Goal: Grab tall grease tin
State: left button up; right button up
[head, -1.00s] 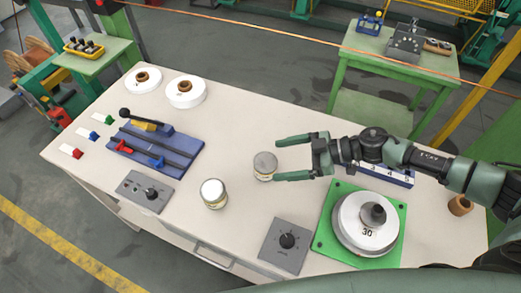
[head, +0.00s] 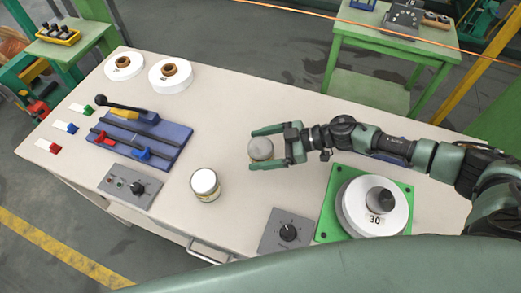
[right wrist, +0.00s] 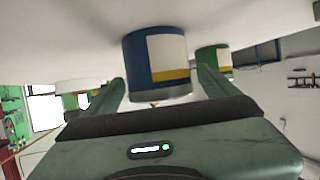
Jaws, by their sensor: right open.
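A grease tin with a grey lid (head: 261,148) stands on the bench between the fingers of my right gripper (head: 257,149). The gripper is open around it. In the right wrist view, which looks upside down, this tin (right wrist: 157,60) is blue with a white and yellow label and sits between the two fingers. A second tin with a whitish lid (head: 205,183) stands apart, nearer the front edge. A green tin (right wrist: 212,60) shows behind one finger in the wrist view. I cannot tell clearly which tin is taller. My left gripper is not in view.
A blue lever unit (head: 140,138), a switch box (head: 129,186) and two white reels (head: 170,75) are to the left.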

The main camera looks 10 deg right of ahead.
aim_at(250, 151)
jog(key=x, duration=0.3)
jog(key=shift+a+f, duration=0.1)
jog(key=shift+f, duration=0.05)
jog(key=c, duration=1.8)
